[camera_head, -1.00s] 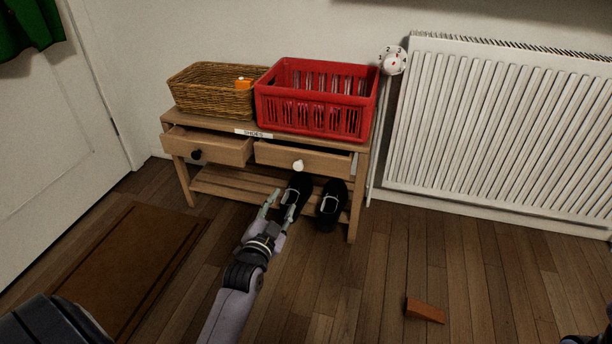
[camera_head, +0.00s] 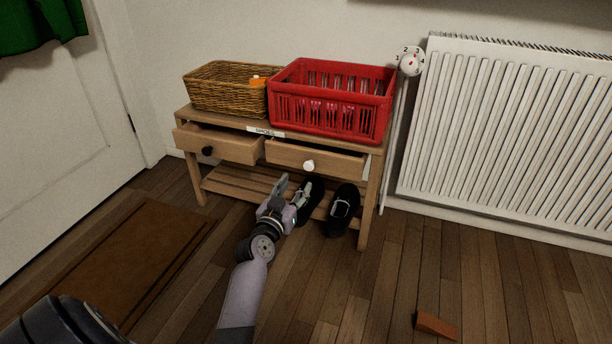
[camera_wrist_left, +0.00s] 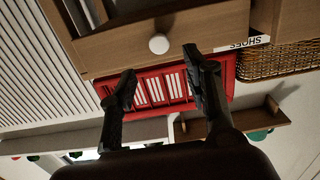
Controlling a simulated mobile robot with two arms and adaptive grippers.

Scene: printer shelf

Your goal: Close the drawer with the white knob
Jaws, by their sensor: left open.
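The drawer with the white knob (camera_head: 335,165) is the right one under the top of the wooden shelf. It stands pulled out, with its inside visible above the front. Its round white knob (camera_head: 308,166) also shows in the left wrist view (camera_wrist_left: 158,44), where the scene appears upside down. My left gripper (camera_head: 283,190) is low in front of this drawer, below and left of the knob in the head view. In the left wrist view its two fingers (camera_wrist_left: 160,62) are spread apart with nothing held between them. The knob shows just beyond the fingertips. My right gripper is out of view.
The left drawer with a black knob (camera_head: 207,150) is also pulled out. A wicker basket (camera_head: 222,95) and a red crate (camera_head: 330,112) stand on top. Black shoes (camera_head: 342,212) are below, close to my gripper. A radiator (camera_head: 515,135) stands right; an orange-brown block (camera_head: 437,325) lies on the floor.

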